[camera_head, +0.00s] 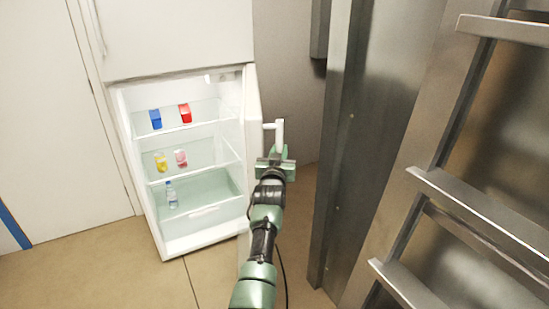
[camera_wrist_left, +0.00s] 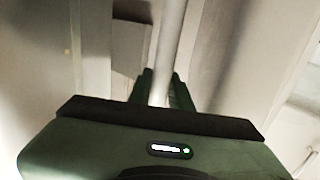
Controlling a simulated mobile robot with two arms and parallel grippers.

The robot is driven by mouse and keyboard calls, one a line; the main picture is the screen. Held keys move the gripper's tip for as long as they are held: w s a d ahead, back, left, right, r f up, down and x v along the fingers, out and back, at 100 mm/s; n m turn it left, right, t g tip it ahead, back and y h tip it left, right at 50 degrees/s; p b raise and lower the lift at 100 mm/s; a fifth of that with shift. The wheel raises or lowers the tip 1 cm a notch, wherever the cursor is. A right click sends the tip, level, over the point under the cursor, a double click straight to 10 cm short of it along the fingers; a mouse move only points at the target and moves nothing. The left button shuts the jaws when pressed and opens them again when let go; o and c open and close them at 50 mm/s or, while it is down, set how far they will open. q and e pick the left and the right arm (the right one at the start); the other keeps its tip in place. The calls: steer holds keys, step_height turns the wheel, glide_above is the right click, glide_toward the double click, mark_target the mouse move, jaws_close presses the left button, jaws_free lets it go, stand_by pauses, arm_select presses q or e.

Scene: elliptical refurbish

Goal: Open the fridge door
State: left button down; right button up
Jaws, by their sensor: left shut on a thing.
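The white fridge (camera_head: 205,235) stands at the left in the head view, with its lower compartment open. Its lower door (camera_head: 253,110) is swung out to the right and shows nearly edge-on. A white bar handle (camera_head: 279,133) sticks out from the door's outer face. My left gripper (camera_head: 275,157) is shut on this handle. In the left wrist view the handle (camera_wrist_left: 170,45) runs down between the two green fingers (camera_wrist_left: 160,88). My right gripper is in neither view.
Glass shelves inside hold a blue box (camera_head: 155,119), a red box (camera_head: 185,113), a yellow item (camera_head: 161,162), a pink item (camera_head: 181,158) and a bottle (camera_head: 171,194). A metal cabinet (camera_head: 365,130) and rack (camera_head: 470,205) stand close at the right.

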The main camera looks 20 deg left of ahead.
arm_select(q)
steer(key=shift+w+d+r, duration=0.15)
steer(key=shift+w+d, duration=0.05)
steer(key=shift+w, duration=0.05)
steer(key=c, duration=1.3)
jaws_free()
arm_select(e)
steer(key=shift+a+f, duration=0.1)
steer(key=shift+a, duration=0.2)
arm_select(q)
steer(key=shift+s, duration=0.1)
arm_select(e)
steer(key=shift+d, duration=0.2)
